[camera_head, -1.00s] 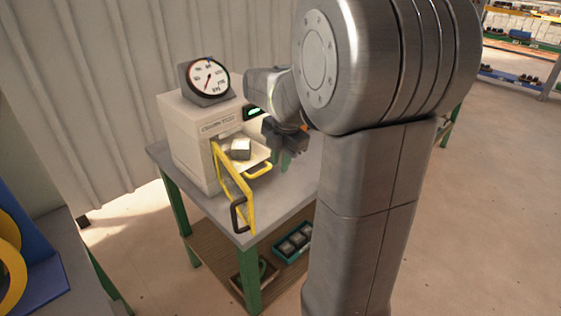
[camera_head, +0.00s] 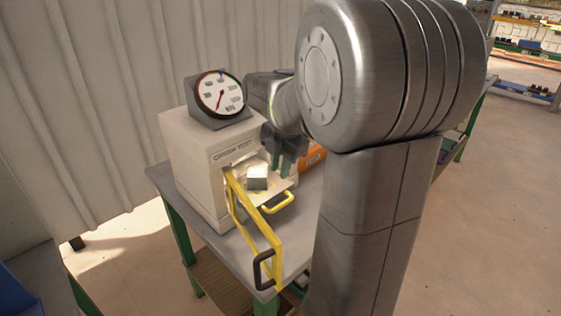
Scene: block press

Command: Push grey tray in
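The grey tray (camera_head: 278,187) sticks out of the front opening of the white press (camera_head: 195,165), with a yellow handle (camera_head: 278,203) at its front edge. A grey metal block (camera_head: 257,177) sits on the tray. The yellow-framed door (camera_head: 262,228) of the press stands open, with a dark handle (camera_head: 263,268) at its free end. My gripper (camera_head: 283,168) is beside the tray on its right, behind the yellow handle, fingers pointing down. The finger gap is too small and dark to judge. Part of the gripper is hidden behind my arm.
A round dial gauge (camera_head: 220,93) stands on top of the press. An orange thing (camera_head: 312,155) lies on the table behind my gripper. The grey tabletop (camera_head: 222,236) has a little bare room around the press. My arm hides the table's right side.

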